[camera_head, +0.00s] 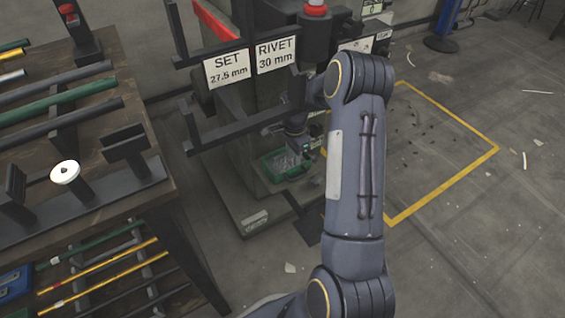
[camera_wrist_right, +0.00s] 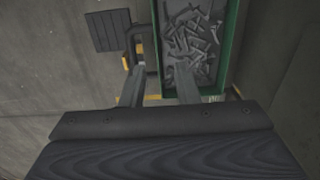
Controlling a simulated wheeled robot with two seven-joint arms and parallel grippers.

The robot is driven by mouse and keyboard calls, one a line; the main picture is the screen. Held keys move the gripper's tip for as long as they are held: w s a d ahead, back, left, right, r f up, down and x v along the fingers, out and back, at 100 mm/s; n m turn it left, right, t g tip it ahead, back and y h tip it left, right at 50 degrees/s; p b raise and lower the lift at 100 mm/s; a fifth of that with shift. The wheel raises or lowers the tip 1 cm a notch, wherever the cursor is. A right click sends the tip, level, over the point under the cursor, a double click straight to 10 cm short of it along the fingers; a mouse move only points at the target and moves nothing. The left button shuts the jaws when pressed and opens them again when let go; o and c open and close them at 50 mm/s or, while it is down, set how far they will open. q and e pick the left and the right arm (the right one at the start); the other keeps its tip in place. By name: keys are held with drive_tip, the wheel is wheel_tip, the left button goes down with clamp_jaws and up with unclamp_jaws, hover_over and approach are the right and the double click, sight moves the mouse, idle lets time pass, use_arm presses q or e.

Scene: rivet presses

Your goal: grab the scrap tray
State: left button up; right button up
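The scrap tray (camera_head: 266,170) is a green open box low on the base of the press, filled with grey metal scrap. In the right wrist view the tray (camera_wrist_right: 235,45) is at the upper middle, with rivet-like pieces inside. My right gripper (camera_wrist_right: 161,65) is open. Its right finger overlaps the tray's interior in the picture, and its left finger is outside the left wall. I cannot tell whether either finger touches the tray. In the head view the right gripper (camera_head: 303,141) is small and partly hidden by my arm, just above the tray. My left gripper is not in view.
The press carries signs (camera_head: 250,65) and dark bars above the tray. A dark bracket (camera_wrist_right: 131,42) stands beside the tray's left wall. A workbench (camera_head: 165,192) with rods is at the left. Open floor with a yellow outline (camera_head: 455,118) lies to the right.

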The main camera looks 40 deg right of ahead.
sight(294, 168)
drive_tip(key=f+b, duration=0.3)
drive_tip(key=f, duration=0.4)
drive_tip(key=shift+s+f+b, duration=0.1)
drive_tip(key=shift+s+b, duration=0.1)
drive_tip(key=shift+b, duration=0.1)
clamp_jaws()
